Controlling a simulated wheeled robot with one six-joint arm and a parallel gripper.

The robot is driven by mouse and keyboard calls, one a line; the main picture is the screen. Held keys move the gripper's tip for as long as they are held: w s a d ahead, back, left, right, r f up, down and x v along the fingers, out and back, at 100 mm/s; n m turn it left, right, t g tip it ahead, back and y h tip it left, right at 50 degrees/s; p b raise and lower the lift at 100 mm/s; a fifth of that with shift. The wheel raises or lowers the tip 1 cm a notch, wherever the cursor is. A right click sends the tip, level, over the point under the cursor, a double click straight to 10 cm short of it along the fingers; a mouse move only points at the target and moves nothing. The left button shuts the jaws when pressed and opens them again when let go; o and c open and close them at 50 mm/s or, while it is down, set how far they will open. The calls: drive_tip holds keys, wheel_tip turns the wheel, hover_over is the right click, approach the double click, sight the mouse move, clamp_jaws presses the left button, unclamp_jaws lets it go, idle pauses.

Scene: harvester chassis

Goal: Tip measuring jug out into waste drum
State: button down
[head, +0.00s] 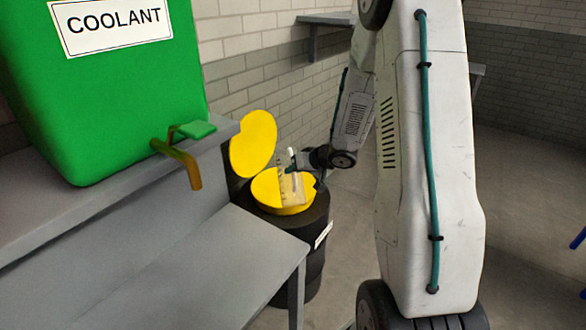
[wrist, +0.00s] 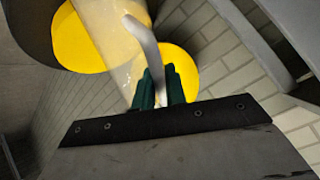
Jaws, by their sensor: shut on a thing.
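The measuring jug (head: 292,186) is clear with a pale handle. It is over the yellow mouth of the waste drum (head: 312,255), a black drum with its yellow lid (head: 253,143) standing open. In the wrist view the jug (wrist: 112,32) looks yellowish against the yellow drum top (wrist: 75,42). My gripper (wrist: 160,88) is shut on the jug's handle (wrist: 146,40); it also shows in the head view (head: 300,158). I cannot tell how far the jug is tilted, or whether liquid is in it.
A green coolant tank (head: 100,110) with a brass tap (head: 180,160) stands on a grey bench (head: 190,265) left of the drum. A brick wall (head: 290,65) with a small shelf (head: 325,20) is behind. Open floor (head: 525,170) lies to the right.

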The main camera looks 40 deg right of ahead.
drive_tip(key=shift+s+a+f+t, duration=0.1)
drive_tip(key=shift+s+f+t, duration=0.1)
drive_tip(key=shift+t, duration=0.1)
wheel_tip(320, 180, down, 2)
drive_tip(key=n+t, duration=0.1)
drive_tip(key=t, duration=0.2)
drive_tip(key=shift+s+n+h, duration=0.1)
drive_tip(key=shift+n+h, duration=0.2)
drive_tip(key=shift+h, duration=0.1)
drive_tip(key=shift+w+d+f+n+t, duration=0.15)
drive_tip(key=shift+w+f+n+t, duration=0.25)
drive_tip(key=shift+f+t, duration=0.4)
drive_tip(key=shift+w+d+f+n+t, duration=0.2)
drive_tip(key=shift+w+f+n+t, duration=0.25)
drive_tip(key=shift+f+t, duration=0.3)
drive_tip(key=shift+w+d+f+n+t, duration=0.15)
drive_tip(key=shift+w+f+n+t, duration=0.25)
drive_tip(key=shift+f+t, duration=0.35)
drive_tip(key=shift+f, duration=0.1)
